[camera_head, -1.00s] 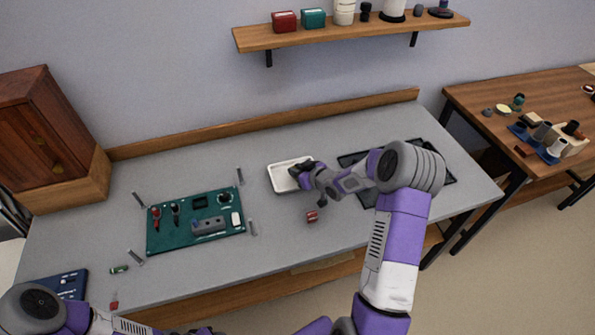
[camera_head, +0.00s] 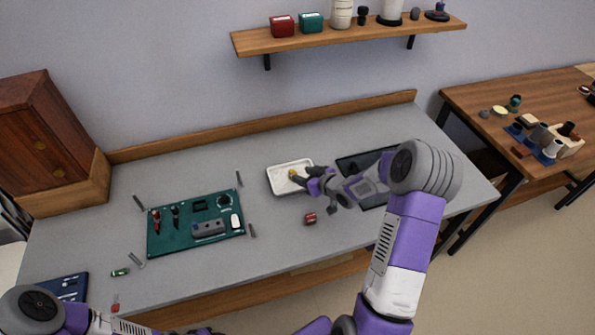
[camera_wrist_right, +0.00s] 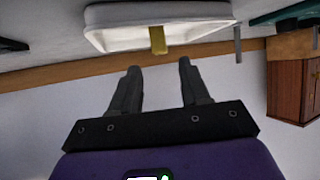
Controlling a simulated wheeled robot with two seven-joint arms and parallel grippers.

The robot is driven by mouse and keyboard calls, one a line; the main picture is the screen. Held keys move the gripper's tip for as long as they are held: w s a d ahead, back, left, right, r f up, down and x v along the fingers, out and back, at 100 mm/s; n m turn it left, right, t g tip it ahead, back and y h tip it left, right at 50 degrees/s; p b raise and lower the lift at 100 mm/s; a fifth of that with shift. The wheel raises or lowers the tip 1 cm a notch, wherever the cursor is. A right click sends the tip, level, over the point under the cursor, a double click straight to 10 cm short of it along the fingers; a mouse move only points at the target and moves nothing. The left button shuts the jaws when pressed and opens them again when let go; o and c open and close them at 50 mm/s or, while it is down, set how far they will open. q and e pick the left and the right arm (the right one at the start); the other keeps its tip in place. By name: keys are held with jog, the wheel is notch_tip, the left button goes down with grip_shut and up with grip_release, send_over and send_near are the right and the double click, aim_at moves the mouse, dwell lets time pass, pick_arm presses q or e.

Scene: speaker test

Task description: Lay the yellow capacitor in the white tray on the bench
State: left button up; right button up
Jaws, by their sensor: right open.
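The yellow capacitor (camera_head: 292,174) shows inside the outline of the white tray (camera_head: 272,184) on the grey bench, near the tray's middle. In the right wrist view the capacitor (camera_wrist_right: 158,40) overlaps the edge of the tray (camera_wrist_right: 110,38); I cannot tell whether it lies flat. My right gripper (camera_head: 299,179) is open and empty, over the right part of the tray and just right of the capacitor. In the right wrist view its two fingers (camera_wrist_right: 159,70) are apart with clear space between them and the capacitor. My left gripper is not in view.
A green circuit board (camera_head: 175,240) with parts lies left of the tray. A small red part (camera_head: 310,218) is on the bench below the tray. A dark mat (camera_head: 350,162) lies behind my right arm. A wooden cabinet (camera_head: 40,125) stands at the left.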

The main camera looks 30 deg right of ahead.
jog(key=a+p+v, duration=0.1)
jog(key=v, duration=0.6)
jog(key=shift+d, duration=0.45)
